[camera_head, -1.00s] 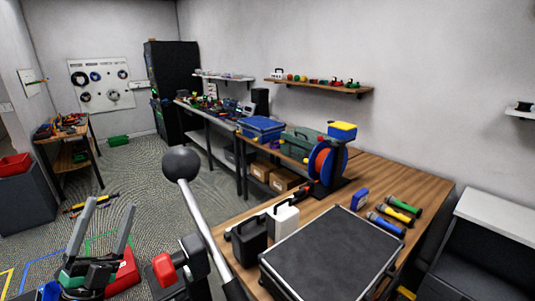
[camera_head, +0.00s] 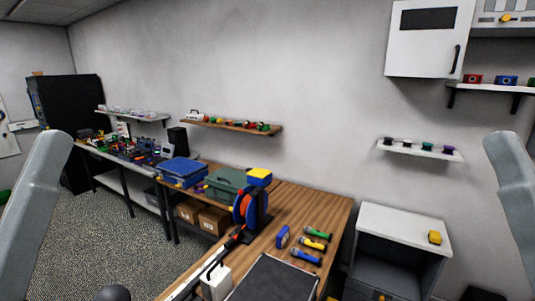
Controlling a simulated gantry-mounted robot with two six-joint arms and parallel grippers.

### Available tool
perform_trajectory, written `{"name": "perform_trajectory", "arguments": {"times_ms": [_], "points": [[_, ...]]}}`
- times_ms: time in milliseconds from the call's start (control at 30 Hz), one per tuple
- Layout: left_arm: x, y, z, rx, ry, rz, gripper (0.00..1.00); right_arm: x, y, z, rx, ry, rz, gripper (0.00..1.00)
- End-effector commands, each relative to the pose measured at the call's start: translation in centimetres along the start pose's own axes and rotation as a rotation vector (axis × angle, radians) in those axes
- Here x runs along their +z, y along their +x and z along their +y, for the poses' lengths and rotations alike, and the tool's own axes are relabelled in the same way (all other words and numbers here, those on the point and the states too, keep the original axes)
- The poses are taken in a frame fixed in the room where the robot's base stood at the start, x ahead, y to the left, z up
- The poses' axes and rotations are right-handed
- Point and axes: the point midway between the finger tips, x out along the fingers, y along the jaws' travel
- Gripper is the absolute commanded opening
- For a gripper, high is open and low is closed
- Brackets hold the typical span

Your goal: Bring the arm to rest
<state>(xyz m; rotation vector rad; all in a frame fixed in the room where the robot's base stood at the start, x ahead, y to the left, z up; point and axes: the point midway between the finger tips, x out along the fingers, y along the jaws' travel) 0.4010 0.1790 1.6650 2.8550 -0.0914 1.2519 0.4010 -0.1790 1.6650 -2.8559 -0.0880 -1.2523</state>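A large grey rounded part (camera_head: 35,215) of mine rises close to the camera at the left edge. A matching grey part (camera_head: 512,190) of mine stands at the right edge. Both are cut off by the picture, and I see no gripper fingertips. Neither part visibly touches the workbench (camera_head: 285,204). No held object shows.
A cable reel (camera_head: 244,208), a green toolbox (camera_head: 225,184), a black case (camera_head: 272,282), a white container (camera_head: 215,282) and several torches (camera_head: 315,243) occupy the workbench. A black ball (camera_head: 113,294) shows at the bottom edge. A white cabinet (camera_head: 400,232) stands right.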

Motion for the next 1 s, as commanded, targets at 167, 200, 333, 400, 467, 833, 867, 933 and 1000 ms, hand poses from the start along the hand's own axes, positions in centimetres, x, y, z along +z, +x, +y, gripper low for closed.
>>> {"name": "perform_trajectory", "arguments": {"times_ms": [167,200,333,400,467,833,867,933,1000], "points": [[-7.5,8.2,-0.1,-0.001,0.001,-0.001,0.82,-7.5,8.1,0.0,0.0,0.0,0.0,0.5],[-8.5,9.2,-0.1,-0.001,0.001,-0.001,0.82,-8.5,9.2,0.0,0.0,0.0,0.0,0.5],[-10.7,11.7,-0.1,-0.001,0.001,-0.001,0.82,-10.7,11.7,0.0,0.0,0.0,0.0,0.5],[-11.2,12.2,-0.1,-0.001,0.001,-0.001,0.82,-11.2,12.2,0.0,0.0,0.0,-0.001,0.5],[-11.3,12.3,-0.1,-0.001,0.002,-0.001,0.82,-11.3,12.3,0.1,0.0,0.0,-0.001,0.5],[-6.9,7.5,-0.1,-0.001,0.002,-0.001,0.82,-6.9,7.5,0.0,0.0,0.0,-0.001,0.5],[-6.5,7.1,-0.1,-0.001,0.002,-0.001,0.82,-6.5,7.1,0.0,0.0,0.0,-0.002,0.5],[-6.1,6.7,-0.1,-0.001,0.002,-0.001,0.82,-6.1,6.7,0.0,0.0,0.0,-0.002,0.5],[-6.3,6.9,-0.1,-0.001,0.002,-0.001,0.82,-6.3,6.9,0.0,0.0,0.0,-0.002,0.5]]}}
